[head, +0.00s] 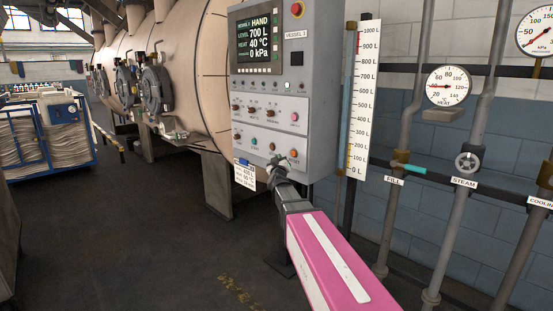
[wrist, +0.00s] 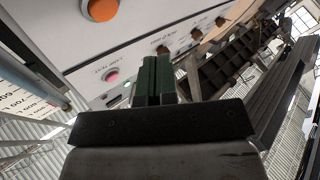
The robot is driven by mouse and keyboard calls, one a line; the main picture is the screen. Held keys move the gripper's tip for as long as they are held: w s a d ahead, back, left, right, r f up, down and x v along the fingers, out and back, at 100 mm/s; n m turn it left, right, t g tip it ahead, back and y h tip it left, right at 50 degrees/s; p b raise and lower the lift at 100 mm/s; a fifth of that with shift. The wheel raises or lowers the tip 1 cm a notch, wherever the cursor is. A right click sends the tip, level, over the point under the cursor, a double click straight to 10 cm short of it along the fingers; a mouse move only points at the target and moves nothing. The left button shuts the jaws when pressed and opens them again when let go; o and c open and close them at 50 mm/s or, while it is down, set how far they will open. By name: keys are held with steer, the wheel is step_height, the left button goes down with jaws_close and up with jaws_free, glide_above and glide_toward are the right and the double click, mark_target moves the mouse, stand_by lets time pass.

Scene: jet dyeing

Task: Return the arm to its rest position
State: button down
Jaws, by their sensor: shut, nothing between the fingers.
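My arm (head: 325,262), pink with a white stripe, reaches up from the lower right of the head view. My gripper (head: 279,165) is at its far end, in front of the lower edge of the grey control panel (head: 306,100). In the wrist view the green fingers of my gripper (wrist: 153,78) are together and hold nothing. They point toward the panel face (wrist: 145,48). I cannot tell whether the fingertips touch the panel.
The large beige vessel (head: 205,50) stands left of the panel. A level scale (head: 361,100) and pipes with a fill valve (head: 402,168) and steam valve (head: 467,161) are at right. A blue cart (head: 50,135) stands far left. The floor (head: 130,230) between is clear.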

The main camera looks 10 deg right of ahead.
steer(key=s+a+f+g+y, duration=0.1)
steer(key=s+f+g+y, duration=0.1)
steer(key=s+f+g, duration=0.45)
steer(key=s+a+f+g+y, duration=0.1)
steer(key=s+f+y, duration=0.15)
steer(key=f, duration=0.65)
steer(key=s+f+g+y, duration=0.1)
steer(key=s+f+g, duration=0.2)
steer(key=s+f, duration=0.35)
steer(key=s+d+f+m+g+h, duration=0.1)
steer(key=s+f+g, duration=0.4)
steer(key=s, duration=0.5)
steer(key=s+d+f+m+g+h, duration=0.1)
steer(key=s+f+g, duration=0.4)
steer(key=s, duration=0.5)
step_height(320, 180, down, 2)
steer(key=shift+d+f+m, duration=0.15)
steer(key=shift+d+m, duration=0.65)
steer(key=shift+d, duration=0.05)
